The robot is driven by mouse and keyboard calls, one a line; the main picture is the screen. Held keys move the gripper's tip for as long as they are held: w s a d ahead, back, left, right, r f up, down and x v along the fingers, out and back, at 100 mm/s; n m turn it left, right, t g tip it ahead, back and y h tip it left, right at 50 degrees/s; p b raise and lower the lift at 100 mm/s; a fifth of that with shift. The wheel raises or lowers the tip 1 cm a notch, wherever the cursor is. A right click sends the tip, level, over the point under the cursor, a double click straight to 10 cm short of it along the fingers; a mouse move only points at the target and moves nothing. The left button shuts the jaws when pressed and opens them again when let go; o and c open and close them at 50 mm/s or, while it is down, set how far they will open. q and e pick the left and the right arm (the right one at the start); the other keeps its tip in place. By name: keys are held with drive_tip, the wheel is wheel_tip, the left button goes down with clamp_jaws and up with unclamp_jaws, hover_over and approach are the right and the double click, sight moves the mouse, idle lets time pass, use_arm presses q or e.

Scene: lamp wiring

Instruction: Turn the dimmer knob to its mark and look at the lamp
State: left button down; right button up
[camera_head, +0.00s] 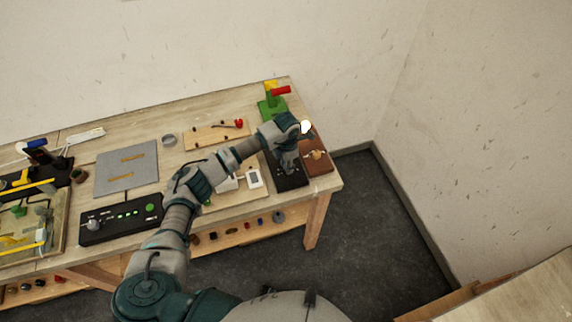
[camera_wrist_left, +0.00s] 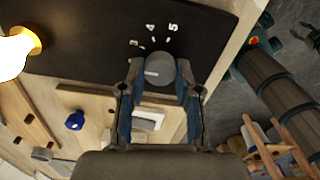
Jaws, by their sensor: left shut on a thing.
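The dimmer panel is a black plate (camera_head: 292,183) at the right end of the bench; it fills the top of the left wrist view (camera_wrist_left: 95,40). My left gripper (camera_head: 289,166) reaches down over it. In the left wrist view, the grey round dimmer knob (camera_wrist_left: 158,67) sits between my fingertips, and the gripper is shut on it. A pale line shows on the knob. White numbers, including 4 and 5, stand around its far side. The lamp bulb (camera_head: 306,127) glows; it is bright yellow-white in the left wrist view (camera_wrist_left: 16,54). My right gripper is not in view.
A brown block (camera_head: 317,157) is right of the panel. Bare floor is right of the bench.

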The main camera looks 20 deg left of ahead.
use_arm(q)
drive_tip(key=n, duration=0.5)
drive_tip(key=shift+w+d+r+n, duration=0.1)
drive_tip(key=shift+w+r+n, duration=0.15)
drive_tip(key=shift+n, duration=0.05)
drive_tip(key=n+p, duration=0.1)
drive_tip(key=n, duration=0.3)
drive_tip(key=n+p, duration=0.1)
drive_tip(key=n, duration=0.5)
drive_tip(key=n+p, duration=0.1)
drive_tip(key=n, duration=0.3)
drive_tip(key=shift+w+n, duration=0.1)
drive_tip(key=shift+n, duration=0.2)
drive_tip(key=shift+p, duration=0.3)
drive_tip(key=c, duration=0.8)
unclamp_jaws()
drive_tip(key=shift+f, duration=0.15)
